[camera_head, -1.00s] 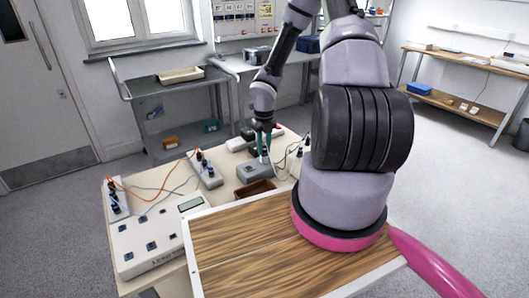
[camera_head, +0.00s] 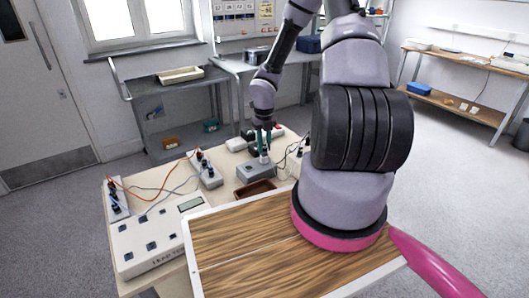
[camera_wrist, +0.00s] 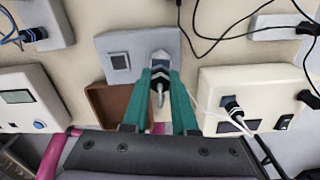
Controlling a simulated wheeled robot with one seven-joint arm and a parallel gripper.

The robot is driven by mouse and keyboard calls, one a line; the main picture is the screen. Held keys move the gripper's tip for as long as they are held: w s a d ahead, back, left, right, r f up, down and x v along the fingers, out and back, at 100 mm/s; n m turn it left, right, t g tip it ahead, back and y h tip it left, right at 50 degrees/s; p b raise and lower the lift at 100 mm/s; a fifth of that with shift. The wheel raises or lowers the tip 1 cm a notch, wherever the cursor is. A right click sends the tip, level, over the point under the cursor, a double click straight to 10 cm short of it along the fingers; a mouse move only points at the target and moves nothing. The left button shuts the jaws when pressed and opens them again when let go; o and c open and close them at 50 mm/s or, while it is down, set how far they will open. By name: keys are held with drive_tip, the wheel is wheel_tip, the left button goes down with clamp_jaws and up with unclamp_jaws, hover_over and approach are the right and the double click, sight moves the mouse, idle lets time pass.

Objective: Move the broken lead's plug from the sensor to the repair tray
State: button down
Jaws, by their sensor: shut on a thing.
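My gripper (camera_wrist: 161,80) has its two teal fingers shut on a plug (camera_wrist: 159,76), dark with a pale top, in the wrist view. A short grey stub of lead points from the plug toward the camera. The plug is at the right part of a grey box (camera_wrist: 112,45) with a dark square on its top. I cannot tell whether it is seated in the box or just above it. In the head view my gripper (camera_head: 263,146) points down over the same grey box (camera_head: 258,174). A small brown open tray (camera_wrist: 100,98) lies beside the box; it also shows in the head view (camera_head: 256,189).
A cream unit (camera_wrist: 225,82) with plugs and leads stands right of the box. Black leads lie behind it. A unit with a display (camera_wrist: 20,102) is at left. A pale tray (camera_head: 181,75) sits on the trolley. The wooden board (camera_head: 240,238) is bare.

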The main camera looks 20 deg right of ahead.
sight(264, 144)
drive_tip(key=shift+r, duration=0.35)
idle(0.6)
drive_tip(key=shift+r, duration=1.7)
drive_tip(key=s+a+f, duration=0.1)
drive_tip(key=s, duration=0.1)
drive_tip(key=s+a+f, duration=0.1)
drive_tip(key=s+f, duration=0.1)
drive_tip(key=s+a+f, duration=0.1)
drive_tip(key=s+f, duration=0.1)
drive_tip(key=shift+s+a, duration=0.15)
drive_tip(key=shift+s, duration=0.25)
drive_tip(key=s+f, duration=0.1)
drive_tip(key=s+a+f, duration=0.2)
drive_tip(key=s, duration=0.1)
drive_tip(key=shift+s, duration=0.1)
drive_tip(key=shift+f, duration=2.6)
drive_tip(key=shift+f, duration=0.35)
